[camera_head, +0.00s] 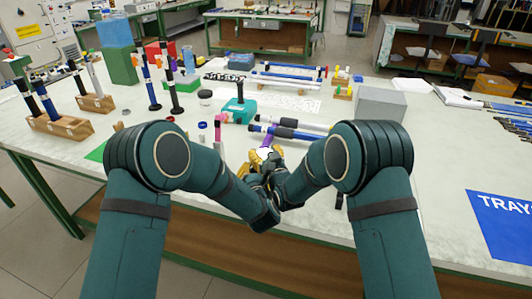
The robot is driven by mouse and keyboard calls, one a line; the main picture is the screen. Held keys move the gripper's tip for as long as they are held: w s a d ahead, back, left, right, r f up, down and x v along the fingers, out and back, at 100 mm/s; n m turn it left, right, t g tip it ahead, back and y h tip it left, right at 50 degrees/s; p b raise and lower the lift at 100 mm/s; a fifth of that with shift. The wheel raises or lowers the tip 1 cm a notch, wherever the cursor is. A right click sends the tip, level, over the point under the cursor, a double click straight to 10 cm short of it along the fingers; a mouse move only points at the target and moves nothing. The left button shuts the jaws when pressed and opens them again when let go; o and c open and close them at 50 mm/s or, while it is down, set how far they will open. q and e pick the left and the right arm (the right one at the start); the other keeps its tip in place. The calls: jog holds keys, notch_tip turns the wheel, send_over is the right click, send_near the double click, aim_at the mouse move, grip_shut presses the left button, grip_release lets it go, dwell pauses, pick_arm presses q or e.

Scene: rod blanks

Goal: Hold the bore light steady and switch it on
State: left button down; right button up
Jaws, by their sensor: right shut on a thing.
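My two grippers meet close together at the front middle of the table. A slim purple and white item, seemingly the bore light (253,158), shows between their yellow fingertips, mostly hidden by the fingers. My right gripper (272,153) is the upper one and is shut on it. My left gripper (247,171) is just below and to the left, close to or touching the light; its finger gap is hidden. The light's switch is too small to make out, and I cannot tell whether it is lit.
Behind the grippers lie blue and white rods (288,131) and a teal fixture (238,110). Wooden racks (60,126) with upright rods stand at the left. A grey box (380,105) stands at the right. A blue tray sign (505,225) lies at the front right. The table's front edge is close below.

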pick_arm(q)
jog(key=shift+s+d+r, duration=0.35)
jog(key=shift+s+d, duration=0.1)
pick_arm(e)
jog(key=shift+s+a+f, duration=0.15)
jog(key=shift+a, duration=0.15)
pick_arm(q)
jog(key=s+a, duration=0.3)
jog(key=s, duration=0.2)
jog(key=shift+s+f, duration=0.15)
jog(key=shift+s, duration=0.05)
pick_arm(e)
jog(key=shift+d, duration=0.3)
pick_arm(q)
jog(key=shift+a, duration=0.1)
pick_arm(e)
jog(key=o, duration=1.4)
